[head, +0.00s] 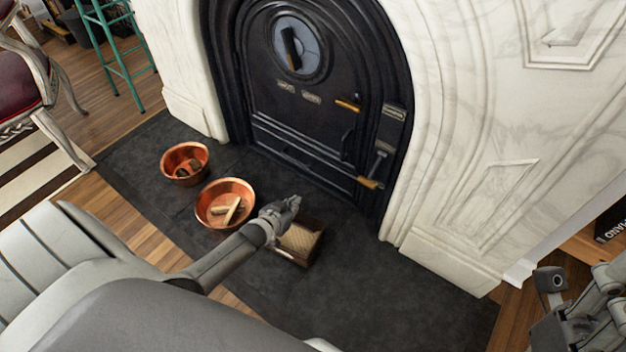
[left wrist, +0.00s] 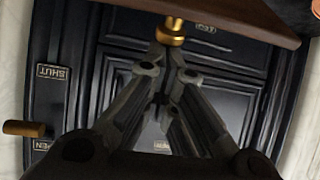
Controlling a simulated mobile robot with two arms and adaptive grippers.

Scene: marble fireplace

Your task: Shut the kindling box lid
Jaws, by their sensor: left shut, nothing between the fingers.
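The kindling box (head: 300,243) is a small brown box on the dark hearth in the head view. Tan contents show through its open top. My left gripper (head: 290,204) is at the box's stove-side left corner, shut and empty; my forearm hides part of the box. In the left wrist view a brown wooden panel (left wrist: 220,18), which looks like the raised lid, crosses the top. A brass knob (left wrist: 172,30) is on it, right by the tips of my left gripper (left wrist: 166,65); contact is unclear. My right gripper (head: 580,310) is at the lower right, far from the box.
Two copper bowls, one (head: 226,203) with sticks and one (head: 185,163) further left, stand left of the box. The black stove door (head: 310,115) with brass-tipped handles is behind it, within a white marble surround (head: 470,130). The hearth (head: 400,300) right of the box is clear.

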